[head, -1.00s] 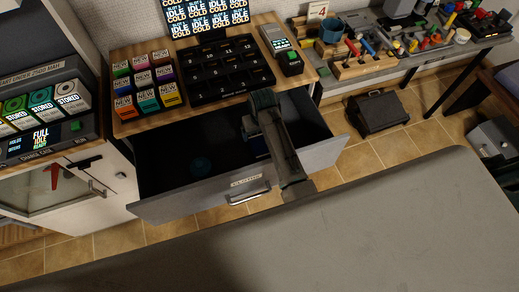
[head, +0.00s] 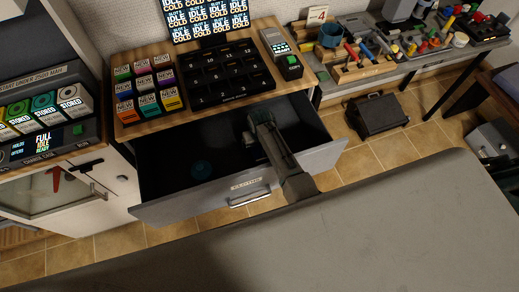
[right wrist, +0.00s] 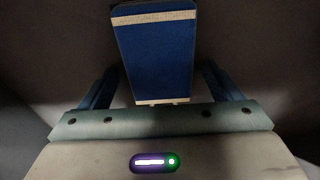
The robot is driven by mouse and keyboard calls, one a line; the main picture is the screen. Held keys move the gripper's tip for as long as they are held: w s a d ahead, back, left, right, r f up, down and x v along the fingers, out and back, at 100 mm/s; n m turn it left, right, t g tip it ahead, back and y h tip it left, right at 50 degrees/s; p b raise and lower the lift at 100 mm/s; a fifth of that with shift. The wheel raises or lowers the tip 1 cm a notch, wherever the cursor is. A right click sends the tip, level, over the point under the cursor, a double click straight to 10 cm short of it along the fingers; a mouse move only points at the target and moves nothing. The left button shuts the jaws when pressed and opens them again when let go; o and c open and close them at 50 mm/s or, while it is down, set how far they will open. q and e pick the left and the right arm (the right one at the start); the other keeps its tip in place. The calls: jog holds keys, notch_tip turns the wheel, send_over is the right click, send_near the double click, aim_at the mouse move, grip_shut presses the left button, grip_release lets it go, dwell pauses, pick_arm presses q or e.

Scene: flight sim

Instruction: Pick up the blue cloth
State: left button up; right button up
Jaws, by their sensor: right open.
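The blue cloth (right wrist: 155,55) shows in the right wrist view as a flat, folded-looking blue rectangle with pale bands at its far and near ends. It lies on a dark surface. My right gripper (right wrist: 160,72) is open, with one finger on each side of the cloth and a gap to it on both sides. In the head view my right gripper (head: 249,138) reaches down into the open drawer (head: 185,204), and my arm mostly hides the cloth there. My left gripper is not in view.
The drawer's front wall stands below my forearm. Above the drawer are colourful boxes (head: 150,88) and a black numbered tray (head: 225,80). A grey surface (head: 380,220) fills the foreground.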

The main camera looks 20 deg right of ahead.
jog(key=shift+c, duration=0.3)
jog(key=c, duration=1)
